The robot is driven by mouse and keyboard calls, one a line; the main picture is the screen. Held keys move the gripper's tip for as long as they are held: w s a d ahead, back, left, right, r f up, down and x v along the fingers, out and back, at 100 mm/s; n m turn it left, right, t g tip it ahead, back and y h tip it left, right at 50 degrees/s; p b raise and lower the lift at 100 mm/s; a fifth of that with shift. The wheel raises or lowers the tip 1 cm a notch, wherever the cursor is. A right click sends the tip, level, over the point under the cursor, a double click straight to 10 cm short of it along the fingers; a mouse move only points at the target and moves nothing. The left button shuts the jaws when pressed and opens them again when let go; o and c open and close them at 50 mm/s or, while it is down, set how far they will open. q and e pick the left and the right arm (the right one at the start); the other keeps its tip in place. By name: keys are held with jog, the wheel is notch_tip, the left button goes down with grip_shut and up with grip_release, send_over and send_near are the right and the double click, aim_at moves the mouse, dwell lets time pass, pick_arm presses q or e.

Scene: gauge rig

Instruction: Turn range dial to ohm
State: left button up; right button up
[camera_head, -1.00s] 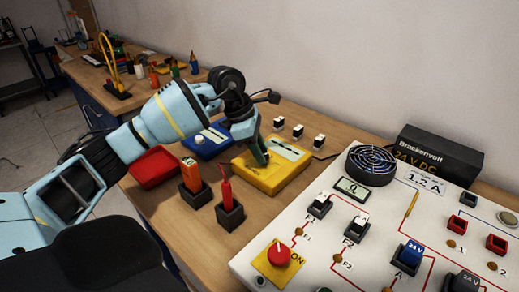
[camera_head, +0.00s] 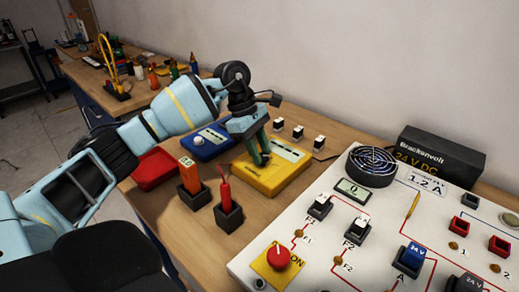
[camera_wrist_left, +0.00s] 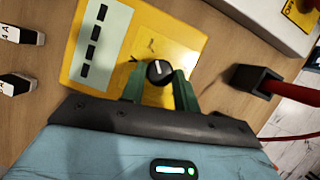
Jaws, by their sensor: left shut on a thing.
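The yellow meter (camera_head: 281,178) lies on the wooden bench, left of the white panel. Its round black range dial (camera_wrist_left: 158,71) with a pale pointer mark shows between the green fingers in the left wrist view. My left gripper (camera_head: 262,159) reaches down over the meter; in the left wrist view the gripper (camera_wrist_left: 160,86) is shut on the dial. The dial's scale markings are too small to read. In the head view the fingers hide the dial. My right gripper is not in either view.
A blue meter (camera_head: 205,143) stands behind-left of the yellow one. The white panel (camera_head: 320,245) with a red knob (camera_head: 278,256) fills the right front.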

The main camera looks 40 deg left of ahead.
pick_arm(q)
jog(key=o, duration=1)
jog(key=shift+c, duration=0.2)
jog(key=v, duration=0.7)
jog(key=shift+a+r, duration=0.2)
jog(key=shift+r, duration=0.15)
